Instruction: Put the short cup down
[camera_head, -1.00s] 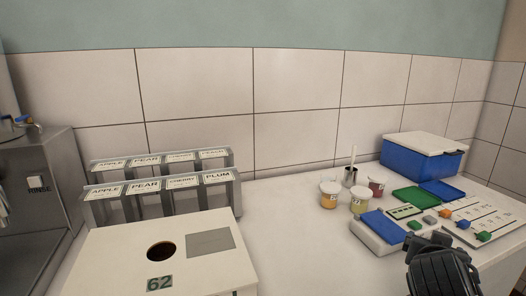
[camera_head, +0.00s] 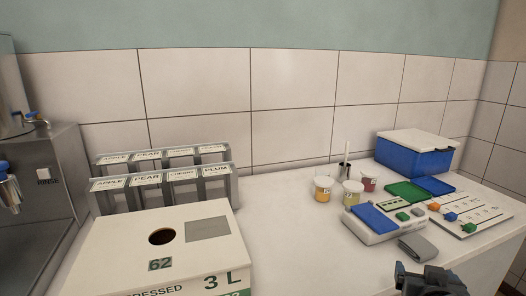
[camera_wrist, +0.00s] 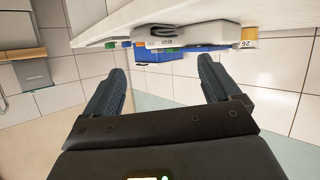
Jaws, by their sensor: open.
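No cup is in my gripper (camera_head: 430,280). It is at the bottom right of the head view, partly cut off, in front of the counter. In the wrist view my gripper (camera_wrist: 161,70) is open, with nothing between its fingers. Several small cups stand together on the counter: one orange-yellow (camera_head: 323,190), one pale yellow (camera_head: 352,194) and one dark red (camera_head: 369,183). A faint clear cup shape (camera_head: 322,172) shows behind the orange-yellow one. I cannot tell which is the short cup. All seem upright and apart from my gripper.
A blue box (camera_head: 413,158) is behind. A slider board (camera_head: 470,214) is at right. A white carton (camera_head: 205,225) and labelled holders (camera_head: 148,193) stand left.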

